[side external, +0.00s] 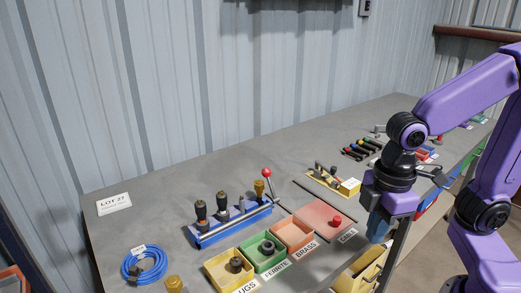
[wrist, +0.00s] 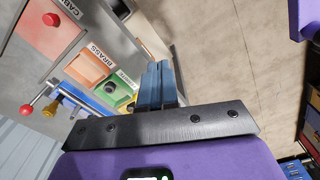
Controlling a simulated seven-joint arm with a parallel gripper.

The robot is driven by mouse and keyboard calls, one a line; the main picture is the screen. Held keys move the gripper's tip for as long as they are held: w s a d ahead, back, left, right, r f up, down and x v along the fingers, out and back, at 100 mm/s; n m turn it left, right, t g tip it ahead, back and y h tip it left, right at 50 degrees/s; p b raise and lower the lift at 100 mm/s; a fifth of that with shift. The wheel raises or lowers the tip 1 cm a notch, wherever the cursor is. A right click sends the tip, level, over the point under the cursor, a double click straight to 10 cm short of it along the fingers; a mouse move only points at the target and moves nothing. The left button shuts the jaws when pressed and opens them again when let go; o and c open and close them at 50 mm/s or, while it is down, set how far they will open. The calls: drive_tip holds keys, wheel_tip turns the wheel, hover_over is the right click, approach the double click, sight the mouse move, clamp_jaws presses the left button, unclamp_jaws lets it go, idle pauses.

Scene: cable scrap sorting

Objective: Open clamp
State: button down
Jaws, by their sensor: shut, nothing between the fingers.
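A blue fixture (side external: 232,228) on the bench holds several black and brass-coloured fittings in a row. A lever with a red ball knob (side external: 267,173) stands up at its right end. The red knob also shows in the wrist view (wrist: 27,110), at the left, beside the blue fixture (wrist: 82,103). A smaller yellow fixture (side external: 321,182) with dark upright parts sits behind; I cannot tell which of the two is the clamp. My gripper (side external: 377,238) is to the right of both, by the bench's front edge, apart from them. Its blue fingers (wrist: 156,84) are together and empty.
A blue cable coil (side external: 144,265) lies at left. Several coloured-handled tools (side external: 361,149) lie behind.

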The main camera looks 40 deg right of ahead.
drive_tip(key=w+a+r+n, duration=0.1)
drive_tip(key=w+a+r, duration=0.15)
drive_tip(key=w, duration=1.15)
drive_tip(key=w+a+r+n, duration=0.1)
drive_tip(key=w+a, duration=0.3)
drive_tip(key=w, duration=0.9)
drive_tip(key=n, duration=0.3)
approach(268, 169)
drive_tip(key=w+f, duration=0.3)
drive_tip(key=w, duration=0.2)
drive_tip(key=shift+f, duration=3.4)
drive_tip(key=shift+s+a+r, duration=0.1)
drive_tip(key=shift+s+r, duration=0.05)
drive_tip(key=shift+s, duration=0.65)
drive_tip(key=shift+s+a+r, duration=0.1)
drive_tip(key=shift+s+r, duration=0.1)
drive_tip(key=shift+s, duration=0.6)
drive_tip(key=shift+s+r, duration=0.15)
drive_tip(key=shift+s, duration=0.65)
drive_tip(key=shift+s+r, duration=0.1)
drive_tip(key=shift+s, duration=0.95)
drive_tip(key=shift+s+f, duration=0.2)
drive_tip(key=shift+s, duration=0.5)
drive_tip(key=shift+s+f, duration=0.2)
drive_tip(key=shift+s, duration=0.55)
drive_tip(key=shift+s+f, duration=0.2)
drive_tip(key=shift+s, duration=0.5)
